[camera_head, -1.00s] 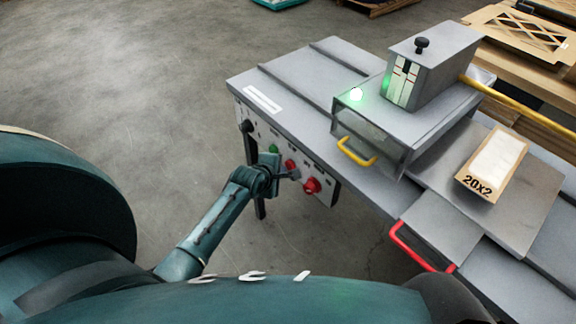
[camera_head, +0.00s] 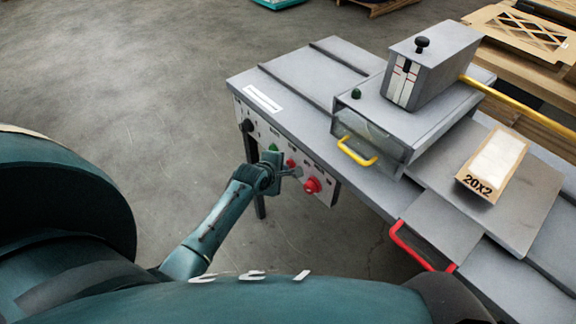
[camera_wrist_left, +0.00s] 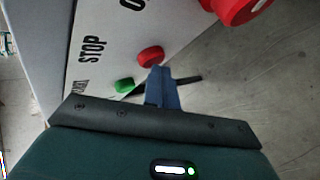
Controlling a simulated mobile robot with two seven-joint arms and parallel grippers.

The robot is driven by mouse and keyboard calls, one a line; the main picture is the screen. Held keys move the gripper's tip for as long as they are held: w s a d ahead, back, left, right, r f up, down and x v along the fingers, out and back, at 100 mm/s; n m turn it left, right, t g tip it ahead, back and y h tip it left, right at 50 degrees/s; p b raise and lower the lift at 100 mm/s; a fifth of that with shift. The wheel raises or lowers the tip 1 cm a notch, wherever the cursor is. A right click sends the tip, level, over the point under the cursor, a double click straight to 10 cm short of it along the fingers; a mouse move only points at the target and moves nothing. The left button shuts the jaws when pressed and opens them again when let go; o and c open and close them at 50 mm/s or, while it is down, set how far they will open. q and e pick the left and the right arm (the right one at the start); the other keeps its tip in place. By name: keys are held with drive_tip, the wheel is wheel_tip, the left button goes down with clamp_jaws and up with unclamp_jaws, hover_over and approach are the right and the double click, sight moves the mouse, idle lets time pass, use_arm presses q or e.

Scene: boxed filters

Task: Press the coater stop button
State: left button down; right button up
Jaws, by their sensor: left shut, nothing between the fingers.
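The coater's front panel (camera_head: 325,192) carries a small red button (camera_head: 291,163), with a green button (camera_head: 273,147) to its left and a larger red mushroom knob (camera_head: 312,185) to its right. In the left wrist view the small red button (camera_wrist_left: 150,56) sits beside the printed word STOP (camera_wrist_left: 91,49). My left gripper (camera_head: 294,172) is shut and empty at the panel. Its blue fingertips (camera_wrist_left: 160,74) overlap the edge of the small red button in the wrist view; I cannot tell whether they touch it. My right gripper is not in view.
The indicator lamp (camera_head: 356,93) on the coater's top is dark green, unlit. A box marked 20X2 (camera_head: 493,163) lies on the metal plate at right. A yellow handle (camera_head: 357,153) and a red handle (camera_head: 408,247) stick out. Open floor lies left of the coater.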

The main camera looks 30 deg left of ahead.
use_arm(q)
drive_tip(key=shift+w, duration=0.1)
idle(0.3)
drive_tip(key=shift+s+a+p, duration=0.3)
drive_tip(key=shift+s+p, duration=0.45)
drive_tip(key=shift+s, duration=0.1)
drive_tip(key=s+p, duration=0.1)
drive_tip(key=s+a+p, duration=0.1)
drive_tip(key=s, duration=0.1)
drive_tip(key=s+a+p, duration=0.1)
drive_tip(key=shift+s, duration=0.35)
